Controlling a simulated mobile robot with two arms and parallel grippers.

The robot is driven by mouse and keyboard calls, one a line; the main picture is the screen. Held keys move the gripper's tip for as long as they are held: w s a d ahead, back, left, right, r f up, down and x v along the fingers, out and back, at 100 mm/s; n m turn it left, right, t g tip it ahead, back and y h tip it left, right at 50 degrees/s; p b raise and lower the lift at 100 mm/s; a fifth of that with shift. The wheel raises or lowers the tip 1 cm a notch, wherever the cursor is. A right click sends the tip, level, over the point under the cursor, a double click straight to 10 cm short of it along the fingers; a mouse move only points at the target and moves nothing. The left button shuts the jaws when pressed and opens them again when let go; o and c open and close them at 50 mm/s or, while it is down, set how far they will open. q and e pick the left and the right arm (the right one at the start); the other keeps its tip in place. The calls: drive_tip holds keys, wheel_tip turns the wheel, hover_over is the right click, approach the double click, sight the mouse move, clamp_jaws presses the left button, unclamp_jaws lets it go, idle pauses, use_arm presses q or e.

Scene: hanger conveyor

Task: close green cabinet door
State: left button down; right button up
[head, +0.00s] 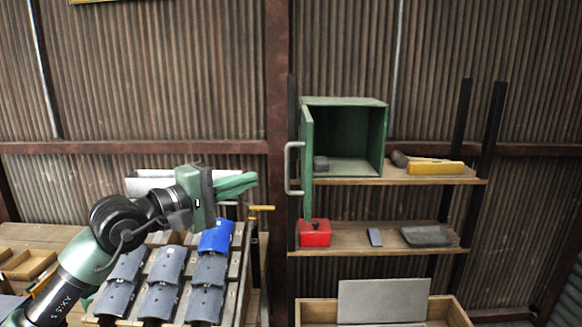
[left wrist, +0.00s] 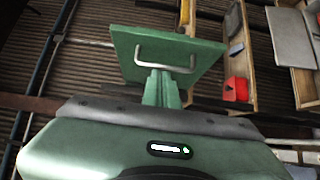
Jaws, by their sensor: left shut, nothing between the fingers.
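The green cabinet (head: 345,135) stands on the upper shelf with its front open and its dark inside showing. Its green door (head: 307,160) is swung out at the cabinet's left edge, seen nearly edge-on, with a pale bar handle (head: 292,168). My left gripper (head: 254,182) is shut and empty, to the left of the door and apart from it in the head view. In the left wrist view the door (left wrist: 140,42) with its handle (left wrist: 165,62) shows beyond the shut fingers (left wrist: 161,88). My right gripper is not in view.
A red box (head: 314,234) sits on the lower shelf below the door. A yellow-handled tool (head: 435,167) lies right of the cabinet. Blue and grey pieces (head: 165,265) lie on a slatted rack below my left arm. A wooden crate (head: 312,310) stands below the shelves.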

sight(286, 171)
use_arm(q)
drive_tip(key=p+x, duration=0.1)
drive_tip(key=x, duration=0.2)
drive_tip(key=s+d+p+x, duration=0.1)
drive_tip(key=p+x, duration=0.1)
drive_tip(key=x, duration=0.1)
drive_tip(key=p+x, duration=0.2)
drive_tip(key=x, duration=0.1)
drive_tip(key=shift+d+r, duration=0.15)
drive_tip(key=shift+d, duration=0.2)
drive_tip(key=shift+s+d+p, duration=0.1)
drive_tip(key=shift+d+p, duration=0.3)
drive_tip(key=shift+d, duration=0.25)
